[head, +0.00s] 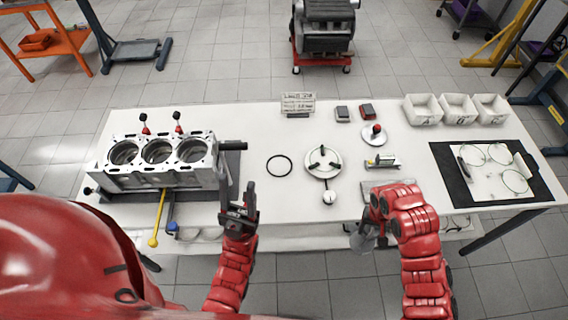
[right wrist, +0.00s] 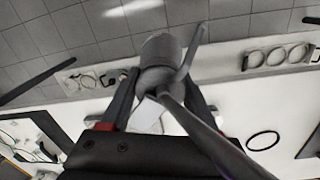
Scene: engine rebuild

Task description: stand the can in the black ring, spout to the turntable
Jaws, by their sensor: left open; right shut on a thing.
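The black ring (head: 279,165) lies flat and empty on the white table, left of the turntable (head: 322,161). It also shows in the right wrist view (right wrist: 263,141). My right gripper (head: 368,228) is shut on the grey metal can (head: 362,240), held by the table's front edge, right of the turntable. In the right wrist view the can (right wrist: 162,62) sits between the fingers, with a long thin spout running toward the lower right. My left gripper (head: 238,204) is open and empty, fingers up, between the engine block and the ring, near the front edge.
An engine block (head: 158,160) with a yellow-ended bar stands at the left. A red-knobbed round part (head: 374,135) and a small block tool (head: 382,163) lie right of the turntable. White bins (head: 423,110) and a black mat (head: 450,182) are farther right.

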